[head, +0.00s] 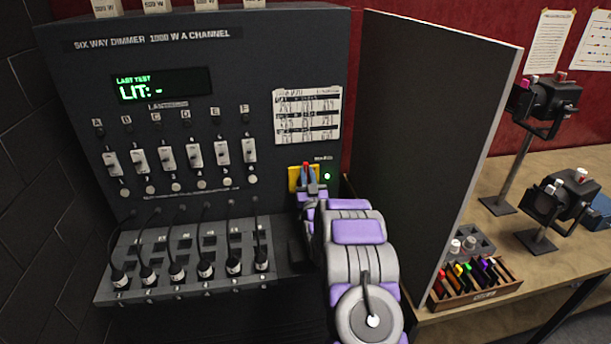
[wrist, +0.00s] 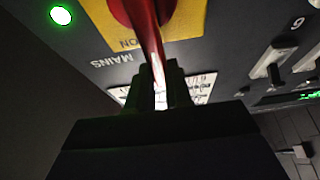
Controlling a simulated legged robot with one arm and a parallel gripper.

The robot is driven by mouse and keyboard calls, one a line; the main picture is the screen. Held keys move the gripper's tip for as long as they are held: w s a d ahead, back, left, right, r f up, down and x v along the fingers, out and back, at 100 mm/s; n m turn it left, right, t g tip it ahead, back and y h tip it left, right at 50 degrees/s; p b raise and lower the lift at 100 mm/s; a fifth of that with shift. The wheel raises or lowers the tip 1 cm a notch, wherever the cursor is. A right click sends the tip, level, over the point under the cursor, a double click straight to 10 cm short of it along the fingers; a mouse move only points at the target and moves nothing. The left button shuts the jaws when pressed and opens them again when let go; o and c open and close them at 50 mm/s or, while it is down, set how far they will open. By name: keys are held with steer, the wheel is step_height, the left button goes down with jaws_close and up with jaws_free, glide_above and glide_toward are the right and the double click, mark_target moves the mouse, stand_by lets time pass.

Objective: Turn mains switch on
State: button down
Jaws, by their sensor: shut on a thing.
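The mains switch is a red lever on a yellow plate (head: 293,179) at the lower right of the dimmer panel in the head view. In the wrist view the red lever (wrist: 148,35) comes down from the top, with the plate (wrist: 105,22) marked ON and MAINS behind it. My gripper (wrist: 160,85) is shut on the lever's end. In the head view my gripper (head: 310,185) is at the switch and hides part of it. A green lamp (head: 327,176) beside the switch is lit; it also shows in the wrist view (wrist: 61,15).
The dimmer panel (head: 240,60) has several sliders and a display (head: 163,85) reading "LIT: -". Plugged cables (head: 205,268) hang below at the left. A dark partition (head: 425,130) stands close on the right. Beyond it, a wooden table (head: 490,310) holds lamps and a colour-filter box (head: 475,290).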

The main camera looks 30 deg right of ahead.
steer(key=shift+f, duration=0.55)
steer(key=c, duration=1.2)
jaws_free()
steer(key=shift+c, duration=0.2)
steer(key=shift+o, duration=1)
steer(key=shift+d+r, duration=0.1)
steer(key=shift+r, duration=0.25)
steer(key=shift+s, duration=0.1)
steer(key=shift+s+f, duration=0.2)
steer(key=shift+s, duration=0.05)
steer(key=s+a+b, duration=0.2)
steer(key=s, duration=0.4)
steer(key=s+a+f+b, duration=0.1)
steer(key=s+a+b, duration=0.1)
steer(key=s, duration=0.5)
steer(key=shift+s+b, duration=0.2)
steer(key=shift+b, duration=0.1)
